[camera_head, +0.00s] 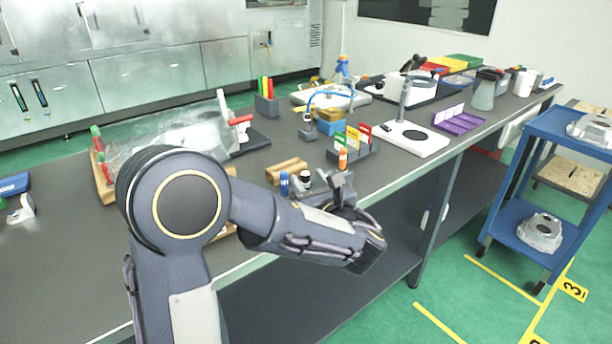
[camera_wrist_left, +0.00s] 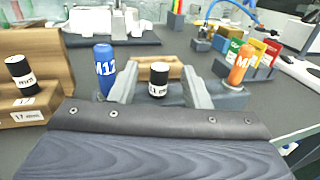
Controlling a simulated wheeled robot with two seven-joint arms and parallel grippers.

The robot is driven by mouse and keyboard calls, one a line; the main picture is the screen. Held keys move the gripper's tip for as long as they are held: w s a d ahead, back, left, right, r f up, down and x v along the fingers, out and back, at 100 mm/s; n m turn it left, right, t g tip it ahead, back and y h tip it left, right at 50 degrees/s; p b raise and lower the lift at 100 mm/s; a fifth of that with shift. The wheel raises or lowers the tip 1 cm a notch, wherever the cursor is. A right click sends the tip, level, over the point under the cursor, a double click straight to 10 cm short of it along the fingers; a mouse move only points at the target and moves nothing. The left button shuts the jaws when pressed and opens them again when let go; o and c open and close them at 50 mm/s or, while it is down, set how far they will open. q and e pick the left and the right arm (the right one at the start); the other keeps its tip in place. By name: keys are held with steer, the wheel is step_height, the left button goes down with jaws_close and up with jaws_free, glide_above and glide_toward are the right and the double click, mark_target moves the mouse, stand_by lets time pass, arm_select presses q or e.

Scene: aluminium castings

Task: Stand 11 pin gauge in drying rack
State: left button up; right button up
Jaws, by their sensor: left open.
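The 11 pin gauge (camera_wrist_left: 158,79), a short black cylinder with a white label band, stands upright between the fingers of my left gripper (camera_wrist_left: 158,88) in the left wrist view. The fingers are open, with a gap on each side of it. Its lower part is hidden by the gripper body. In the head view, the pin gauge (camera_head: 305,178) shows beside my left gripper (camera_head: 320,184) near the bench's front edge. A purple slotted rack (camera_head: 459,121), which looks like the drying rack, lies farther right on the bench. My right gripper is not in view.
A blue M12 handle (camera_wrist_left: 104,68) and an orange M8 handle (camera_wrist_left: 240,64) stand close outside the fingers. Another black gauge (camera_wrist_left: 20,72) stands on a wooden block at left. A white stand base (camera_head: 415,138) and a card holder (camera_head: 352,148) lie toward the purple rack.

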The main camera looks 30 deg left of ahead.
arm_select(q)
steer(key=v, duration=0.5)
steer(key=shift+s+d, duration=0.1)
steer(key=shift+s, duration=0.05)
stand_by(0.3)
